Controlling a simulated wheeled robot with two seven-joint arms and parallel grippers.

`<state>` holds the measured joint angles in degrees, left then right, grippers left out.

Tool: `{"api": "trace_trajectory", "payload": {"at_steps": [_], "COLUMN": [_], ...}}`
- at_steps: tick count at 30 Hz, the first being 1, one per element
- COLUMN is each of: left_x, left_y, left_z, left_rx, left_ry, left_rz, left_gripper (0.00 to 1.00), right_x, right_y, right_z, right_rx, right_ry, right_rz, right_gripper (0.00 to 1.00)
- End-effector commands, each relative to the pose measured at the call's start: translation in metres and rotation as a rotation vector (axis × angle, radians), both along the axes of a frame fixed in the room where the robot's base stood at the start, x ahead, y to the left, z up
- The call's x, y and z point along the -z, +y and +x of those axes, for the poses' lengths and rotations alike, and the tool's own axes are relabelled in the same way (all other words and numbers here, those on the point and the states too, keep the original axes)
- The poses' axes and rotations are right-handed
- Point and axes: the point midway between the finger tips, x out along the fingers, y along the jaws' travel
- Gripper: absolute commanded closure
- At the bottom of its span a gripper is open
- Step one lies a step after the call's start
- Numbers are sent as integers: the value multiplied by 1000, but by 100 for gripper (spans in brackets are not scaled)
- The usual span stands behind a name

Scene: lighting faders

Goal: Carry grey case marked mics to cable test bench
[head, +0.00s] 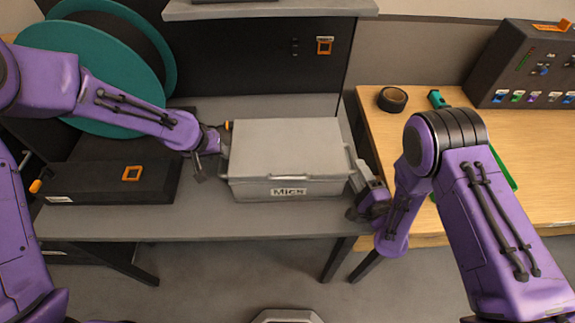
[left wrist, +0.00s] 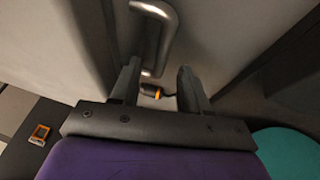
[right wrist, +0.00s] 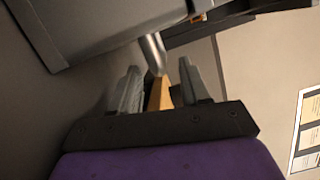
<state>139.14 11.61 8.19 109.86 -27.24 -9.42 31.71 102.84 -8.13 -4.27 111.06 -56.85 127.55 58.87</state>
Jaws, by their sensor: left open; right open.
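The grey case marked "Mics" (head: 288,152) sits on the grey bench (head: 270,219), its label facing me. My left gripper (head: 210,165) is open at the case's left end. In the left wrist view, a bar handle (left wrist: 158,35) of the case lies just ahead of and partly between the open fingers (left wrist: 158,88). My right gripper (head: 360,195) is open at the case's right end. In the right wrist view, the end of the other handle (right wrist: 154,52) reaches toward the gap between its fingers (right wrist: 160,90). Neither gripper is closed on a handle.
A wooden-topped bench (head: 460,221) stands to the right, with a roll of black tape (head: 392,99) and a dark panel box (head: 530,65) with coloured sockets. A dark case (head: 100,182) and a teal cable reel (head: 110,65) are at left.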

Motion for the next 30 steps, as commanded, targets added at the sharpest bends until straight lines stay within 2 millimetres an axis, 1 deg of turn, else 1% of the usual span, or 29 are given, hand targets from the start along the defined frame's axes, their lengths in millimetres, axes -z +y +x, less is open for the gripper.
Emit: {"api": "trace_trajectory", "payload": {"at_steps": [1,3,7,11,17,18,20,21,22,30], "left_x": [6,13,20,23,23,23,23,23,23,23], "left_y": [-1,-2,-3,-4,-4,-4,-4,-4,-4,-4], "left_z": [2,5,8,9,9,9,9,9,9,9], "left_rx": [1,0,0,-1,-1,-1,-1,-1,-1,-1], "left_ry": [3,1,0,0,0,0,0,0,0,0], "left_rz": [0,0,-1,-1,-1,-1,-1,-1,-1,-1], "left_gripper": [55,55,55,55,55,58,77,90,100,100], "right_x": [-1,-1,-2,-2,-2,-2,-2,-2,-2,-2], "right_y": [3,6,10,11,11,11,11,11,11,11], "right_z": [8,18,30,34,35,35,34,34,34,34], "right_rx": [0,1,1,2,2,2,1,1,1,1], "right_ry": [-2,-1,0,2,3,2,1,1,1,1], "right_rz": [2,2,1,1,0,1,1,1,1,1], "right_gripper": [54,54,54,54,54,57,77,90,100,100]}}
